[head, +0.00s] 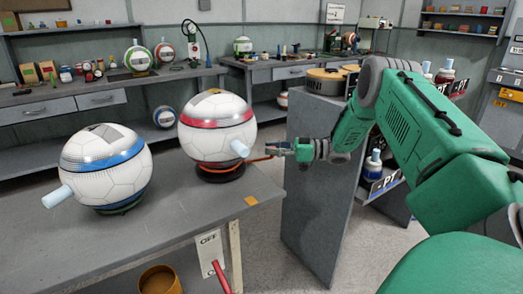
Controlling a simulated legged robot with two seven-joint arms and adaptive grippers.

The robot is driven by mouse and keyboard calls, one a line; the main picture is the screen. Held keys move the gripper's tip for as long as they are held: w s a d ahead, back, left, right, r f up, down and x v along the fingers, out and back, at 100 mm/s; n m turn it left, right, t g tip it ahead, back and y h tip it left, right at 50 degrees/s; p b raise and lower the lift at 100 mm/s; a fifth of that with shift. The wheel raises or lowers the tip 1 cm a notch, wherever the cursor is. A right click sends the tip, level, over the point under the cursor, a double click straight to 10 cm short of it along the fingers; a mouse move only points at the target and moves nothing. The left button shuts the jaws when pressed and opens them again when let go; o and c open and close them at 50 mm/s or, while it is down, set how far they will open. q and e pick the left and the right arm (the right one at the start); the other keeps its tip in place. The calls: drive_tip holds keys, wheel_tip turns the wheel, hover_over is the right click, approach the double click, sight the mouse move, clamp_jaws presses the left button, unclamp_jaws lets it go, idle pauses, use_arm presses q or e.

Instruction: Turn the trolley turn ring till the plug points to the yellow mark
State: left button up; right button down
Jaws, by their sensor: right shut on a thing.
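A white ball with a red band (217,120) stands on the turn ring (220,174), a dark round base with an orange-red rim at the back right of the grey table. An orange bar (262,158) runs right from the ring to my right gripper (271,149), which is shut on it. The light blue plug (239,149) sticks out of the ball's front right side, toward the table's right edge. The yellow mark (251,201) is a small orange-yellow square at that edge, nearer the camera than the plug. My left gripper is out of view.
A white ball with a blue band (105,162) and its own plug (57,196) stands at the table's left. A grey cabinet panel (315,190) stands close under my right arm. A lever with a red handle (221,278) hangs at the table's front.

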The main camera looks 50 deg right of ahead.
drive_tip(key=shift+w+d, duration=0.15)
drive_tip(key=shift+d, duration=0.1)
idle(0.3)
drive_tip(key=c, duration=1.3)
unclamp_jaws()
drive_tip(key=shift+d+f, duration=0.1)
wheel_tip(320, 180, up, 8)
drive_tip(key=shift+r, duration=0.25)
drive_tip(key=shift+d+r, duration=0.15)
drive_tip(key=shift+r, duration=0.45)
